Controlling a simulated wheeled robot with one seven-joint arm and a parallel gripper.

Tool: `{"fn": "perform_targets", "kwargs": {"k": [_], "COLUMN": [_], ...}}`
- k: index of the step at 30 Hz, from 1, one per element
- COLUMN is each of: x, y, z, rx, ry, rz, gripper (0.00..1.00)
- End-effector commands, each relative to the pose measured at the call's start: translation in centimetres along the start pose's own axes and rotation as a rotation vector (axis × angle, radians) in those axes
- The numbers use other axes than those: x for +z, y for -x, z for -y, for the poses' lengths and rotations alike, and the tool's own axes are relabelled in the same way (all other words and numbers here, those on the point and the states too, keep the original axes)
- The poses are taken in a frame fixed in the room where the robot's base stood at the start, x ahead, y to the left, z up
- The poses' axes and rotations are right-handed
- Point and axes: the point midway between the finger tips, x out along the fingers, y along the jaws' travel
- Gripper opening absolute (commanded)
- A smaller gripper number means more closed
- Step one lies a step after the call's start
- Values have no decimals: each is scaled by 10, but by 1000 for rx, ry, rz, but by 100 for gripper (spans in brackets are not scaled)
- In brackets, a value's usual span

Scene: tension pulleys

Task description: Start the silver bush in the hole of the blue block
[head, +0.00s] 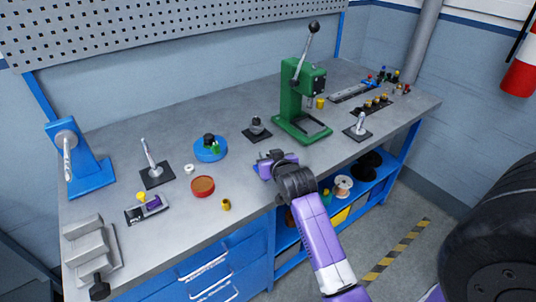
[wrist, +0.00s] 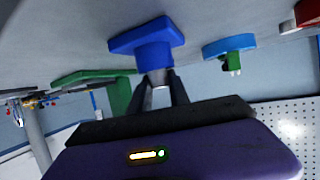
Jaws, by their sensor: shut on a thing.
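My gripper (wrist: 160,88) is shut on the silver bush (wrist: 161,98), which shows as a short pale piece between the dark fingers in the wrist view. The blue block (wrist: 128,42) has a flat base and a raised round boss, and it lies just beyond the fingertips, in line with the bush. The fingertips are at or very near the boss. The hole is hidden, and I cannot tell whether the bush touches it or is inside. In the head view my gripper (head: 270,161) is low over the front of the bench and largely covers the block (head: 261,171).
A green press (head: 288,105) stands behind and right of my gripper. A blue dish (head: 210,155) with a green part, a red-brown dish (head: 203,188) and a yellow bush (head: 226,204) lie to the left. A black-based fixture (head: 257,130) stands behind. The bench's front edge is close.

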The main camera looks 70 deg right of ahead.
Motion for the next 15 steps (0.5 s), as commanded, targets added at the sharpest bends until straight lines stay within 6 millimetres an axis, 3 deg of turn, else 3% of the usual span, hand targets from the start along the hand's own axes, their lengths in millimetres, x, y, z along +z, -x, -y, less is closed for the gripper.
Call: {"fn": "perform_targets", "kwargs": {"k": [15], "x": [-2], "y": [2], "z": [1], "rx": [-1], "ry": [0], "rz": [-4], "gripper": [0]}}
